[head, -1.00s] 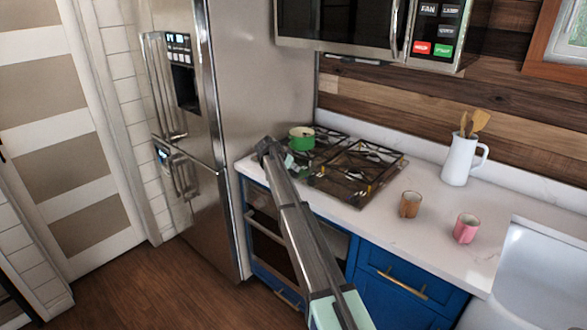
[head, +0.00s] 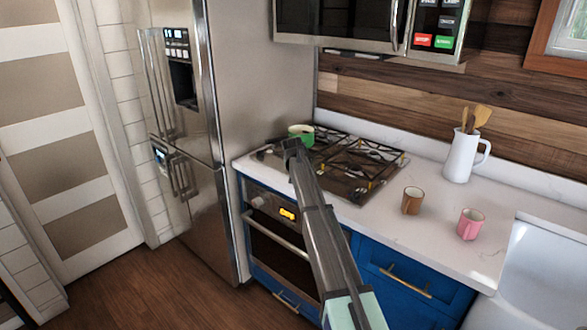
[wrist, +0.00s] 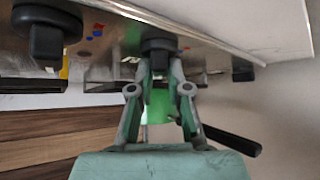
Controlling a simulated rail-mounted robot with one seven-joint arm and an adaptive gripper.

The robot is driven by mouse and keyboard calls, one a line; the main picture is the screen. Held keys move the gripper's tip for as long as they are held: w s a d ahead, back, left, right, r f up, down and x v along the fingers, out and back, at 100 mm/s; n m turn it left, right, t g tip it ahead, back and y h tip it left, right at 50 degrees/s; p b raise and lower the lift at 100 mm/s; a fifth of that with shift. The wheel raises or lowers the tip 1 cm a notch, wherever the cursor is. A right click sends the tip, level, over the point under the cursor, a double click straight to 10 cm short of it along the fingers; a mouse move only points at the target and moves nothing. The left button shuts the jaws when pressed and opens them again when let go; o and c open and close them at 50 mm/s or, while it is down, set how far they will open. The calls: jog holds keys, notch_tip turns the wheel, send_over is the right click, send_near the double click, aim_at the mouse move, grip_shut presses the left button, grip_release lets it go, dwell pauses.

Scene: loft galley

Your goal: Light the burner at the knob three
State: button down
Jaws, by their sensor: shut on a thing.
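In the wrist view, my gripper (wrist: 158,72) has its fingers on either side of a black knob (wrist: 158,46) on the shiny cooktop panel and is shut on it. Another black knob (wrist: 45,32) is to the left, and a smaller dark one (wrist: 242,71) to the right. I cannot read which knob is number three. The cooktop (head: 362,160) shows in the head view with dark grates. My arm hides the gripper and knobs there. No flame is visible.
A green pot (head: 301,131) sits on the cooktop's left back. A brown cup (head: 412,200), a pink cup (head: 471,224) and a white pitcher (head: 462,156) with utensils stand on the counter to the right. A steel fridge (head: 262,80) stands left.

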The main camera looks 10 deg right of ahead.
jog(key=n+y, duration=0.1)
jog(key=n+y+b, duration=0.1)
jog(key=n, duration=0.1)
jog(key=n+y+b, duration=0.1)
jog(key=shift+d+f+y, duration=0.2)
jog(key=shift+d+y, duration=0.1)
jog(key=n+y+b, duration=0.1)
jog(key=n, duration=0.1)
jog(key=n+g+y+b, duration=0.1)
jog(key=n+b, duration=0.1)
jog(key=shift+w+d+y, duration=0.15)
jog(key=shift+w+y, duration=0.05)
jog(key=shift+y, duration=0.1)
jog(key=n+g+y+b, duration=0.2)
jog(key=n+b, duration=0.1)
jog(key=n, duration=0.1)
jog(key=shift+w, duration=0.1)
jog(key=shift+r+n+g+y+b, duration=0.1)
jog(key=shift+n+g+y+b, duration=0.35)
jog(key=shift+n, duration=0.35)
jog(key=c, duration=1.1)
grip_release()
